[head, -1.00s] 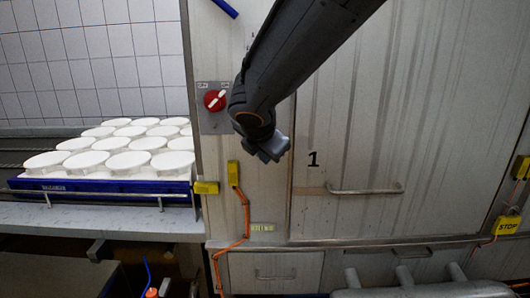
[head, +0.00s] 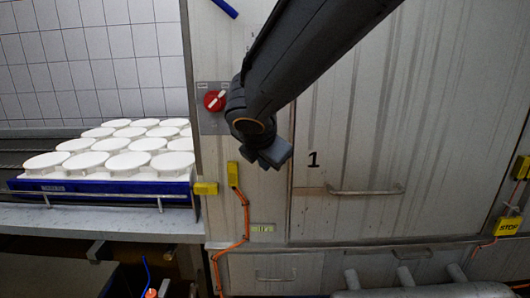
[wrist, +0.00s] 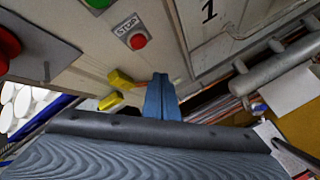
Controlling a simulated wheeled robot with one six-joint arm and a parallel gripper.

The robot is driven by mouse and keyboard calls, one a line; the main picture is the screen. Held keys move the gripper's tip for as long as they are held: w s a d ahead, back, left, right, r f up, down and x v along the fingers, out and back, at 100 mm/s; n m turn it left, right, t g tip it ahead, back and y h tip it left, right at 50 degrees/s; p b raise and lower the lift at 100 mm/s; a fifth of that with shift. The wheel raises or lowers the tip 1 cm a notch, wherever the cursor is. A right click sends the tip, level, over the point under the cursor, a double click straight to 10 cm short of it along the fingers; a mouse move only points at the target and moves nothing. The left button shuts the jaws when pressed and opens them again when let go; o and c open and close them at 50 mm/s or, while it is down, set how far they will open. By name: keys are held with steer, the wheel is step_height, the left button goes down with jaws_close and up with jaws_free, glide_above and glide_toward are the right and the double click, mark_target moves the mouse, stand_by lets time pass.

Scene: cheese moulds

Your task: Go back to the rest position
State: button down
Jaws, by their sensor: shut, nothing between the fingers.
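My gripper (head: 272,154) hangs at the end of my arm in front of the steel cabinet (head: 365,135), left of the black number 1. In the wrist view my gripper (wrist: 162,98) shows its fingers together, with nothing between them. It appears to touch nothing. A red rotary switch (head: 214,100) on the cabinet is just left of my arm in the head view. My arm hides part of the cabinet front.
White round moulds (head: 130,163) stand in rows on a blue tray (head: 100,188) at left. A door handle (head: 366,191), yellow blocks (head: 206,188) and an orange cable (head: 245,215) are on the cabinet. Pipes (head: 420,285) stick out at lower right.

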steer(key=s+d+f+m+g+y, duration=0.1)
steer(key=s+d+f+m+g, duration=0.3)
steer(key=s+d+f+m, duration=0.8)
steer(key=s+d+f+m+g, duration=0.45)
steer(key=s+f+m, duration=0.35)
steer(key=m, duration=0.7)
steer(key=a+f+n+b, duration=0.1)
steer(key=a+f+b, duration=0.3)
steer(key=f+b, duration=0.3)
steer(key=a+f+n+b, duration=0.2)
steer(key=a+f+b, duration=0.2)
steer(key=b, duration=1.3)
steer(key=shift+s+a+f+y, duration=0.35)
steer(key=shift+f+y, duration=0.05)
steer(key=shift+f, duration=1.15)
